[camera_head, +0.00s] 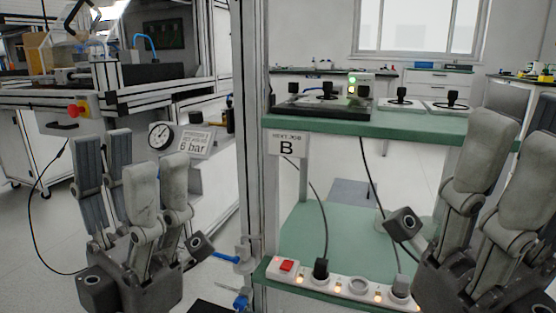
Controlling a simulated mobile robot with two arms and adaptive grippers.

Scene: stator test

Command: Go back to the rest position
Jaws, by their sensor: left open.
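My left gripper (130,172) is at the lower left of the head view, with its grey fingers pointing up. It is open, and nothing shows between its fingers. My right gripper (508,150) is at the right edge, also with its fingers up. It is partly cut off by the frame, so I cannot tell how far its jaws are apart. No held object shows in either one.
A green-topped bench (420,124) carries a device with a green light (352,90) and black-knobbed fixtures (401,97). A power strip (330,283) lies on the lower shelf. A pressure gauge (160,135) stands behind my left gripper.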

